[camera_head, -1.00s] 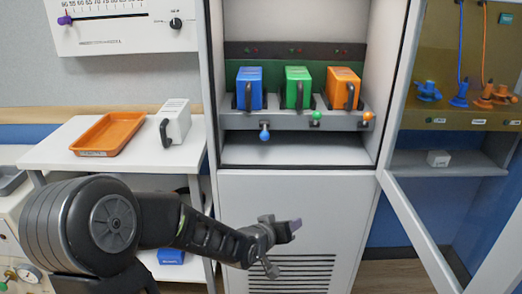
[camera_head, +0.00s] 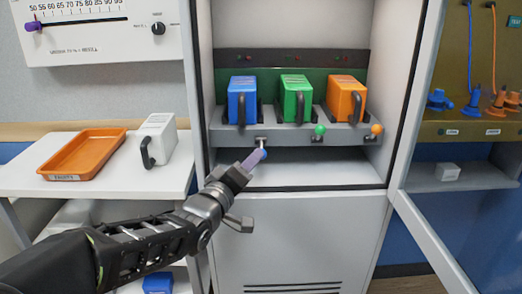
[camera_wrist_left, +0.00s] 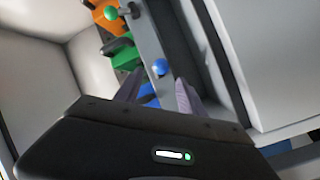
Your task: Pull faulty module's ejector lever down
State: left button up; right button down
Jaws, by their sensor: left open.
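Blue (camera_head: 242,98), green (camera_head: 296,97) and orange (camera_head: 346,98) modules with black handles stand in a row in the cabinet. Below them are levers with a blue knob (camera_head: 265,154), a green knob (camera_head: 320,130) and an orange knob (camera_head: 377,129). My left gripper (camera_head: 256,158) is open at the blue knob, one purple finger partly covering it in the head view. In the left wrist view the blue knob (camera_wrist_left: 160,67) shows between the two fingers, near their tips; contact cannot be told. I cannot tell which module is faulty from its small lamps.
An orange tray (camera_head: 84,154) and a white module (camera_head: 158,140) rest on the white side table (camera_head: 20,178). The cabinet's open door frame (camera_head: 432,240) is at the right. The cabinet floor (camera_head: 300,174) below the levers is clear.

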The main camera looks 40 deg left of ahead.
aim_at(261, 147)
pick_arm(q)
jog(key=shift+x, duration=3.95)
grip_shut()
